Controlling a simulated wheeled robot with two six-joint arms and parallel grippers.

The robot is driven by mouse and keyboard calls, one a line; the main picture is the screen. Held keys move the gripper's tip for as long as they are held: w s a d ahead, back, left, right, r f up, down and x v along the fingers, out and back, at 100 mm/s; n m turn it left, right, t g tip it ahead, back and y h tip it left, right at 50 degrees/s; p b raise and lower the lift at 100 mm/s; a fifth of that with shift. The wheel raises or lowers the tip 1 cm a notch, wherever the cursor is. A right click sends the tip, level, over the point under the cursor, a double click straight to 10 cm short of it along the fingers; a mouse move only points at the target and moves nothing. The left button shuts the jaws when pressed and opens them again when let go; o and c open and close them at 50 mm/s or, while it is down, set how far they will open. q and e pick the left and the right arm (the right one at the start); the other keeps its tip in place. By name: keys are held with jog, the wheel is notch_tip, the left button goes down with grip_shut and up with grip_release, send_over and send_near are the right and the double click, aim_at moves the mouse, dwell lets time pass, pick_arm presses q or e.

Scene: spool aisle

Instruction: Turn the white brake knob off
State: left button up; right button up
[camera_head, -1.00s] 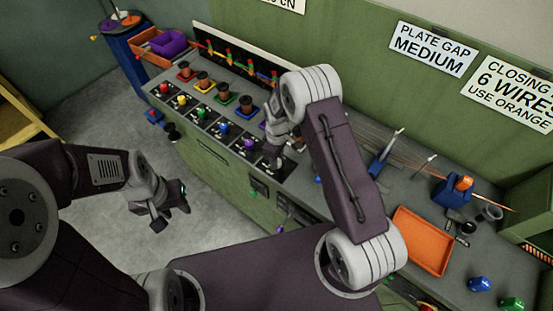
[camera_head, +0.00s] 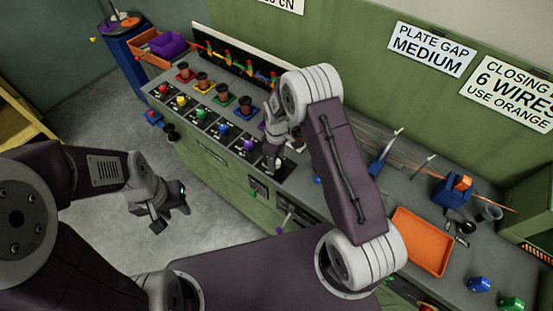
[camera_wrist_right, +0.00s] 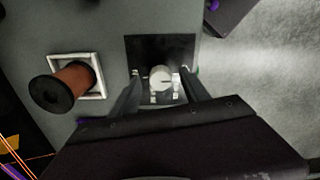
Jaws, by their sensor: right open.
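The white brake knob (camera_wrist_right: 161,79) stands on a dark square plate (camera_wrist_right: 150,50) in the right wrist view, with a thin dark line across its top. My right gripper (camera_wrist_right: 161,75) is open, with one finger on either side of the knob; gaps show between the fingers and the knob. In the head view my right gripper (camera_head: 273,160) is over the near end of the knob row, and my arm partly hides that spot. My left gripper (camera_head: 171,217) is open and empty over the floor, away from the bench.
A row of coloured knobs, including red (camera_head: 163,89), blue (camera_head: 224,128) and purple (camera_head: 249,145), runs along the bench. Copper spools (camera_head: 222,91) stand behind them. A spool in a white frame (camera_wrist_right: 72,84) is beside the plate. An orange tray (camera_head: 422,240) lies to the right.

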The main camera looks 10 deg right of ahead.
notch_tip(320, 180, up, 9)
jog(key=b, duration=0.1)
jog(key=shift+f, duration=0.15)
jog(key=shift+d, duration=0.1)
